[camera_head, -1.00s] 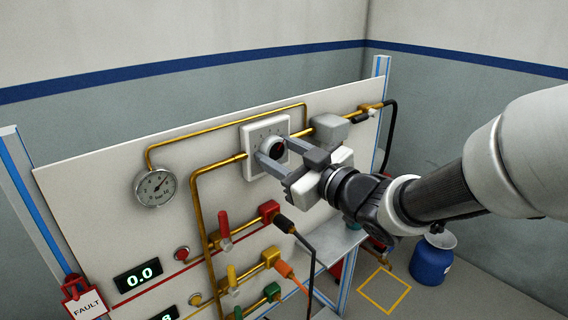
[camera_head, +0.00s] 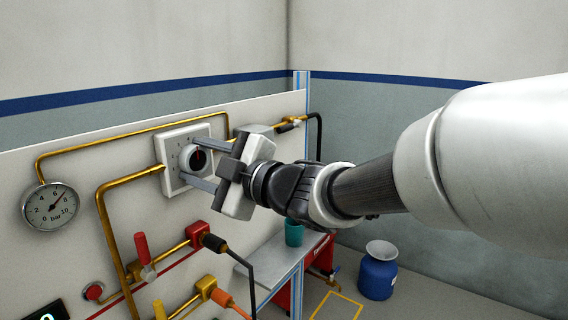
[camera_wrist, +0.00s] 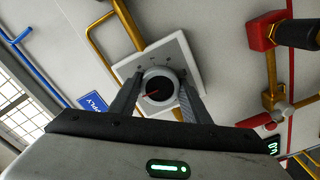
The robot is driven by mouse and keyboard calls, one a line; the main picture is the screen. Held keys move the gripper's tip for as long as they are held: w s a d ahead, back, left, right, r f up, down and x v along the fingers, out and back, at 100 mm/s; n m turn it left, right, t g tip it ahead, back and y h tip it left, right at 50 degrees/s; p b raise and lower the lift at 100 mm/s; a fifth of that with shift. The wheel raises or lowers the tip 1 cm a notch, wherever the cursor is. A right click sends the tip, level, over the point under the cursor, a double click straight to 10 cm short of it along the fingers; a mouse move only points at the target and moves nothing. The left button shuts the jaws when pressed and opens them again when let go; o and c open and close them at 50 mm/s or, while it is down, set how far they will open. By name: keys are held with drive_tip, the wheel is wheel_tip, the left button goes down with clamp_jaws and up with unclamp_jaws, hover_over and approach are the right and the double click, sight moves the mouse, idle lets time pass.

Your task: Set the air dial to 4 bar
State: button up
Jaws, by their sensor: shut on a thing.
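The air dial is a round white knob with a dark face and a red mark (camera_head: 198,159) on a square white plate (camera_head: 173,180) with a printed scale. My gripper (camera_head: 203,163) is shut on the knob, one finger above it and one below. In the wrist view the knob (camera_wrist: 159,88) sits between the two fingers (camera_wrist: 157,100), its red mark slanting. The scale numbers are partly hidden and too small to read surely. The round pressure gauge (camera_head: 49,206), marked in bar, has its needle pointing up and right, around 6 to 8.
Brass pipes (camera_head: 112,228) run across the panel. Below the dial are a red valve handle (camera_head: 142,246), a red fitting with a black plug (camera_head: 200,236) and a yellow fitting (camera_head: 206,287). A blue drum (camera_head: 378,275) stands on the floor at right.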

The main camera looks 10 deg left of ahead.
idle(0.5)
drive_tip(key=o, duration=1)
drive_tip(key=shift+o, duration=0.2)
drive_tip(key=shift+s+d, duration=0.2)
drive_tip(key=shift+d, duration=0.35)
drive_tip(key=p+v, duration=0.3)
drive_tip(key=v, duration=1.3)
drive_tip(key=shift+s, duration=0.15)
drive_tip(key=shift+d, duration=0.15)
